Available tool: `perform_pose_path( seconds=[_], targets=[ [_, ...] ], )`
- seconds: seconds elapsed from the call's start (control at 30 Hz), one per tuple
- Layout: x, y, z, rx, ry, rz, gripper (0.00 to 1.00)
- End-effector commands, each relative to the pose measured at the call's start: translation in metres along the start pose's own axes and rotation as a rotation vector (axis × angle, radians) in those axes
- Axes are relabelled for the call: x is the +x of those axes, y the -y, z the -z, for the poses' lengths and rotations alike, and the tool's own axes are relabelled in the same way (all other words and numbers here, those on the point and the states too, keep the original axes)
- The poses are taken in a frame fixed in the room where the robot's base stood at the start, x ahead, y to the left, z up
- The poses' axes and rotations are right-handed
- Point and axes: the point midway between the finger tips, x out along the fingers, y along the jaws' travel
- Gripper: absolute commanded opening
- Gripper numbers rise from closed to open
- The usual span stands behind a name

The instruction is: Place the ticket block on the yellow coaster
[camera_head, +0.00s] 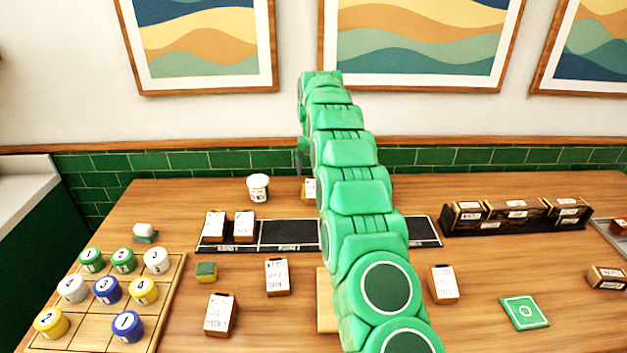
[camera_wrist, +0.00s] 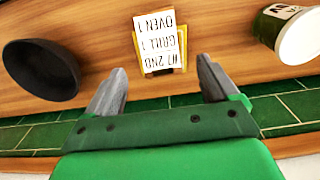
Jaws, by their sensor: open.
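A ticket block (camera_wrist: 160,45) with a white ticket reading "#7 2ND GRILL 1 OVEN 1" stands on the wooden table in the wrist view. Yellow edges (camera_wrist: 183,45) show at its sides and look like the yellow coaster beneath it; most of that is covered. My gripper (camera_wrist: 161,66) is open, its two grey fingers spread wide with the block centred just beyond the tips, touching neither.
A green-and-white cup (camera_wrist: 297,30) and a black bowl (camera_wrist: 42,70) flank the block. Other ticket blocks (camera_head: 277,277) stand about the table and on a black rail (camera_head: 287,233). Green tiles (camera_head: 235,160) back the table.

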Motion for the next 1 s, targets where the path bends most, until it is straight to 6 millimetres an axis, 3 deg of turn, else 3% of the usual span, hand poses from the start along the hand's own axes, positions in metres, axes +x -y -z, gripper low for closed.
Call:
perform_pose_path(
  seconds=[0.2, 0.4, 1.0],
  targets=[
    [-0.031, 0.001, 0.001, -0.001, -0.004, -0.001, 0.87],
    [-0.048, 0.001, 0.0, -0.001, -0.001, 0.0, 0.87],
    [-0.067, -0.002, -0.006, -0.002, 0.002, 0.003, 0.87]
  ],
)
